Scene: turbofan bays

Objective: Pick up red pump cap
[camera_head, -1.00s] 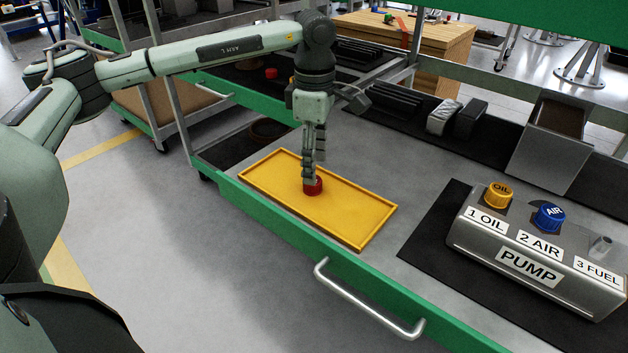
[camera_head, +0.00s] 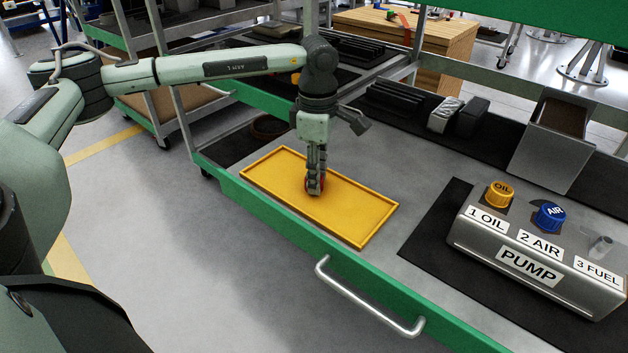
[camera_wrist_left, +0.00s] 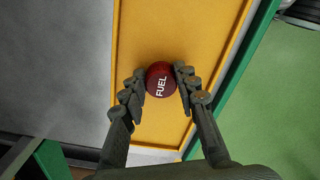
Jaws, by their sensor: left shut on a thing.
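The red pump cap, marked FUEL, shows in the left wrist view (camera_wrist_left: 161,79) between the two fingers of my left gripper (camera_wrist_left: 160,84). In the head view my left gripper (camera_head: 315,188) points down over the yellow tray (camera_head: 370,237), shut on the cap, which is mostly hidden by the fingers. The cap is at the tray floor; I cannot tell whether it touches it. The pump box (camera_head: 540,262) stands at the right with an orange OIL cap (camera_head: 500,194), a blue AIR cap (camera_head: 550,216) and a bare port (camera_head: 601,246) above the 3 FUEL label. My right gripper is not in view.
The tray has a low raised rim and lies on a grey cart top with a green front edge and a metal handle (camera_head: 370,300). A metal bin (camera_head: 550,145) and dark blocks (camera_head: 471,117) stand at the back.

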